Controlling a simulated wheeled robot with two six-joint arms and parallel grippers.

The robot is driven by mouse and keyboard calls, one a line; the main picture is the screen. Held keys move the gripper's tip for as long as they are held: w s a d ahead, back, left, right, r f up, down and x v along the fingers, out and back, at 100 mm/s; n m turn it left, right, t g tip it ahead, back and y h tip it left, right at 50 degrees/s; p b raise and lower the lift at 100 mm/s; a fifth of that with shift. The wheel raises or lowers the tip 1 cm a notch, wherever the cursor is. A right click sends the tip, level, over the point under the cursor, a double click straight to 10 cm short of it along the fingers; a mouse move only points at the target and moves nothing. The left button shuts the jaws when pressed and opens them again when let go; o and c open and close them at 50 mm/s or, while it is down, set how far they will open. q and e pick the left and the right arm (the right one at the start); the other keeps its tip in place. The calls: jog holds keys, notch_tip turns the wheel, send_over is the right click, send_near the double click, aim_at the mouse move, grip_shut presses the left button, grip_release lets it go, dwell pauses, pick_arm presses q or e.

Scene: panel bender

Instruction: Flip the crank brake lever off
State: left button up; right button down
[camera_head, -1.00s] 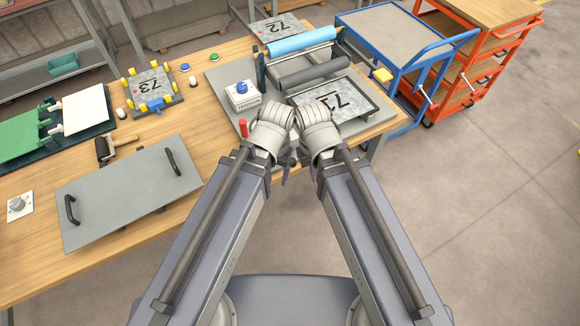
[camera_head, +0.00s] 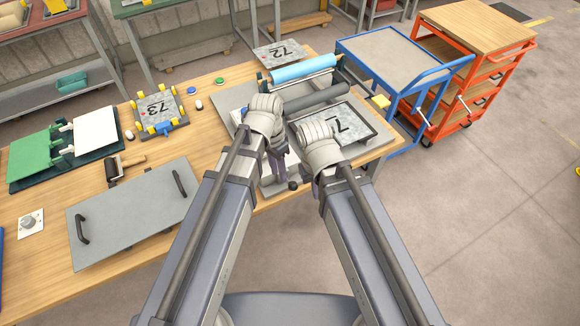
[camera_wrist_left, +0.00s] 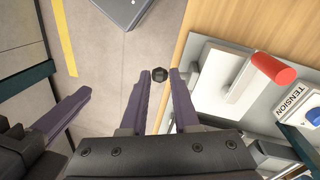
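A black ball knob (camera_head: 293,185), which looks like the end of the brake lever, sits near the table's front edge by the panel bender. In the left wrist view the knob (camera_wrist_left: 159,74) appears between the tips of my left gripper (camera_wrist_left: 160,78), whose fingers are apart; contact cannot be told. In the head view my left gripper (camera_head: 282,172) points down beside the knob. The lever's shaft is hidden. A red crank handle (camera_wrist_left: 273,68) stands on a pale arm beside it. My right gripper is mostly hidden below its wrist; one finger (camera_wrist_left: 62,118) shows in the left wrist view.
A box marked TENSION (camera_wrist_left: 297,105) stands beside the crank. A panel numbered 71 and a grey roller (camera_head: 312,99) lie behind my wrists. A grey plate with two handles (camera_head: 130,218) lies left. A blue cart (camera_head: 385,50) stands right.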

pick_arm(q)
jog(key=w+r+m+p, duration=0.1)
jog(key=w, duration=0.1)
jog(key=w+r+m+h+p, duration=0.1)
jog(key=w+r+m, duration=0.1)
jog(key=w+r+m+h+p, duration=0.1)
jog(key=w+r, duration=0.1)
jog(key=shift+w+a+r, duration=0.25)
jog(key=shift+w+a, duration=0.05)
jog(key=shift+w, duration=0.1)
grip_shut()
jog(key=shift+w+a+r+m+h+p, duration=0.1)
jog(key=shift+w+r+m+h+p, duration=0.25)
jog(key=shift+m+h, duration=0.2)
jog(key=shift+f, duration=0.1)
jog(key=b, duration=1.2)
send_over(289, 182)
jog(key=f, duration=1.2)
jog(key=shift+w, duration=0.3)
jog(key=shift+s+f, duration=0.15)
jog(key=shift+s, duration=0.1)
